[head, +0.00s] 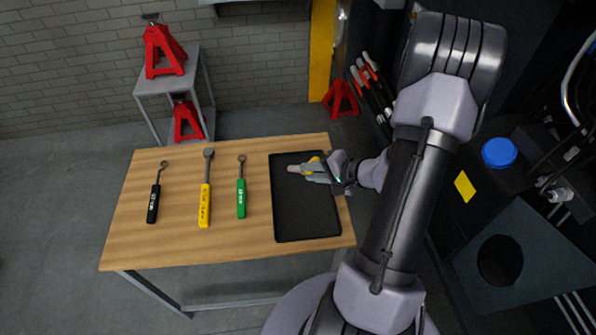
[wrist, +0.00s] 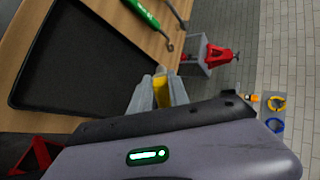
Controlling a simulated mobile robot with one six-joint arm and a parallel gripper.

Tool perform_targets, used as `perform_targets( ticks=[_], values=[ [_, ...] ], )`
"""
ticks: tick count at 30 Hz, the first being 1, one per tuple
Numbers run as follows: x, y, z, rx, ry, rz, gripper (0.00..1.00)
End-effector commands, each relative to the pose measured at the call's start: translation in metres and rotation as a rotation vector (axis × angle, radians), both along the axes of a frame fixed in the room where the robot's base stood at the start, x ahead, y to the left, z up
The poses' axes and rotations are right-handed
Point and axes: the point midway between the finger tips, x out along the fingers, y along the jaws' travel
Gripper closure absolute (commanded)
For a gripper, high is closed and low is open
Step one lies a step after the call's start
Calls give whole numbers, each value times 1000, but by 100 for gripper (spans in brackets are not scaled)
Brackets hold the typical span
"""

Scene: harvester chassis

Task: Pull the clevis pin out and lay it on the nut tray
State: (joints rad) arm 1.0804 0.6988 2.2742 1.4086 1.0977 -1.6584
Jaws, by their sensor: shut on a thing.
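The nut tray (head: 306,215) is a black, shallow tray at the right end of the wooden table. It also fills the upper left of the wrist view (wrist: 70,60). My gripper (head: 307,170) is over the tray's far part in the head view, with its fingers pointing left. In the wrist view its two grey fingers (wrist: 158,92) are shut on a small part with yellow on it, which I take to be the clevis pin (wrist: 162,94). Yellow also shows at the fingers in the head view (head: 313,159). The fingers hide most of the pin. I see no contact with the tray.
Black (head: 153,203), yellow (head: 204,200) and green (head: 241,192) handled ratchets lie left of the tray. The dark chassis (head: 510,225) is at right. A grey stand (head: 168,85) with red jacks is behind the table. The tray floor looks empty.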

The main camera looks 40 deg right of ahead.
Motion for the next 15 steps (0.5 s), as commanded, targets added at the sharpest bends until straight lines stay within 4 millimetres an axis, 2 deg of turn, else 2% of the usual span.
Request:
perform_targets(
  ticks=[5,15],
  values=[
    [-1,-2,-15,-4,-2,1,100],
    [-1,-2,-75,-3,-2,0,100]
  ],
)
